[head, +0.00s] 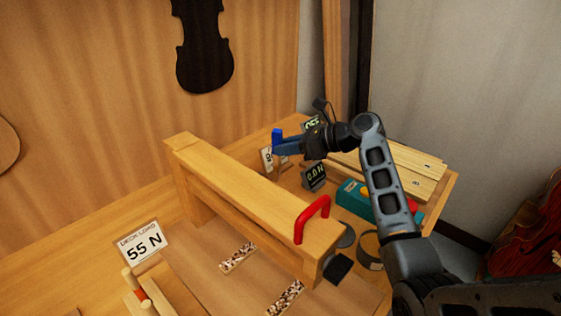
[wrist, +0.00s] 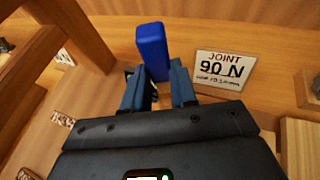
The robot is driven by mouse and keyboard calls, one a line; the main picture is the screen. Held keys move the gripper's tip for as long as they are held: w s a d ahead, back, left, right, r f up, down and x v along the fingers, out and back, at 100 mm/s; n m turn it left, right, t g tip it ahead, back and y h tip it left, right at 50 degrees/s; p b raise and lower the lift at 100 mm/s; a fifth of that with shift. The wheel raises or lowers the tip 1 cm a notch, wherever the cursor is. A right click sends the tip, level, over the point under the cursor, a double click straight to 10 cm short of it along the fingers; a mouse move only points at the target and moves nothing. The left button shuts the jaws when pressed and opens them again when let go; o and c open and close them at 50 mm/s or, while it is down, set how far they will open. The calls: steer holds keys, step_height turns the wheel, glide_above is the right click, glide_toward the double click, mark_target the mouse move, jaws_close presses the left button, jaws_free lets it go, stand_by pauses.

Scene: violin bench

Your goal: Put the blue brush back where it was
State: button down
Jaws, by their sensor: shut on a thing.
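The blue brush (wrist: 152,50) shows in the wrist view as a plain blue block standing up between my fingertips. It also shows in the head view (head: 277,139) at the end of my gripper. My gripper (head: 283,147) is shut on it and holds it behind the wooden beam frame, near the back of the bench. In the wrist view the two fingers of my gripper (wrist: 157,85) close on its lower part. The lower end of the brush is hidden by the fingers, and I cannot tell whether it touches anything.
A "JOINT 90 N" card (wrist: 222,68) stands right of the brush. A wooden beam (head: 250,200) with a red handle (head: 312,217) stands in front. A 0.0 N display (head: 314,175), a teal box (head: 353,196) and wooden strips (head: 405,170) are to the right.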

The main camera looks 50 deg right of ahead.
mark_target(280, 162)
steer(key=shift+w+a+f, duration=0.15)
steer(key=shift+a+f, duration=0.05)
steer(key=shift+f, duration=0.6)
steer(key=shift+w+a+f, duration=0.2)
steer(key=shift+f, duration=0.65)
steer(key=shift+w+a+f, duration=0.15)
steer(key=shift+a+f, duration=0.05)
steer(key=shift+f, duration=0.6)
steer(key=c, duration=0.9)
jaws_free()
steer(key=shift+f, duration=0.1)
steer(key=v, duration=1.2)
